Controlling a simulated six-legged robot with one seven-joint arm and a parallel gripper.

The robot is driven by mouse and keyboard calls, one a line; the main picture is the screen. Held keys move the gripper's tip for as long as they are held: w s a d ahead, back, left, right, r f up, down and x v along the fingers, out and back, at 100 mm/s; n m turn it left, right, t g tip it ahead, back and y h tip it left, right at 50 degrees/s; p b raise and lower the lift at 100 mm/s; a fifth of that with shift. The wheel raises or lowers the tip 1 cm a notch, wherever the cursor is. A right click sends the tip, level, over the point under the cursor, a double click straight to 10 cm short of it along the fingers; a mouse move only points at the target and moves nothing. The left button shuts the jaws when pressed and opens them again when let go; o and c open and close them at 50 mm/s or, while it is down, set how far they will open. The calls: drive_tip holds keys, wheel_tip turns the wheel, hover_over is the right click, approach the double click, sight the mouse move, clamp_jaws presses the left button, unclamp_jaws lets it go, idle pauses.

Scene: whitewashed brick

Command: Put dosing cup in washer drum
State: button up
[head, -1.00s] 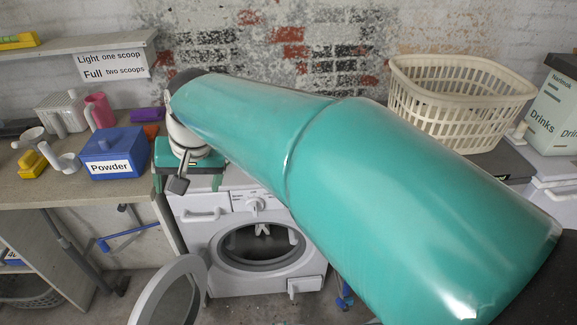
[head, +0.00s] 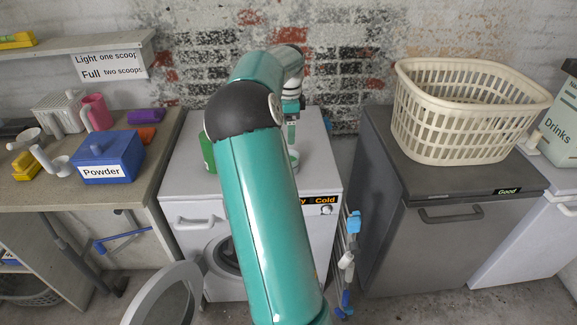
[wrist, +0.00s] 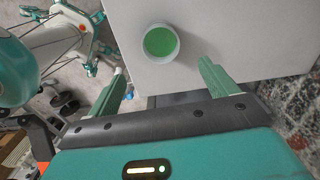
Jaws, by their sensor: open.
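The dosing cup (wrist: 160,43) is a small round white cup, green inside, standing upright on the white washer top. In the head view it shows partly, pale and green (head: 294,160), near the washer's back right. My gripper (wrist: 162,68) is open and empty. In the wrist view its two green fingers point toward the cup, one to each side, with the cup beyond their tips. In the head view my gripper (head: 292,122) is above the washer top near the cup. The washer drum opening (head: 222,258) is mostly hidden by my arm; its round door (head: 160,292) stands open at the left.
A green object (head: 208,152) stands on the washer top, partly behind my arm. Left is a bench with a blue Powder box (head: 106,158), scoops and a pink jug (head: 97,112). Right, a laundry basket (head: 465,110) sits on a grey machine (head: 440,245). A folded rack (head: 347,255) stands between machines.

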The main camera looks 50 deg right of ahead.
wheel_tip(320, 180, down, 9)
drive_tip(key=shift+d+r, duration=0.15)
drive_tip(key=shift+r, duration=0.05)
drive_tip(key=shift+w+a+f, duration=0.1)
drive_tip(key=shift+f, duration=1.25)
drive_tip(key=shift+a+f, duration=0.1)
drive_tip(key=shift+f, duration=1.2)
drive_tip(key=c, duration=1.1)
drive_tip(key=shift+o, duration=0.2)
drive_tip(key=shift+r, duration=0.1)
drive_tip(key=shift+r, duration=0.55)
wheel_tip(320, 180, up, 2)
drive_tip(key=shift+r, duration=0.2)
drive_tip(key=a+r, duration=0.9)
drive_tip(key=a, duration=0.5)
drive_tip(key=shift+r, duration=0.2)
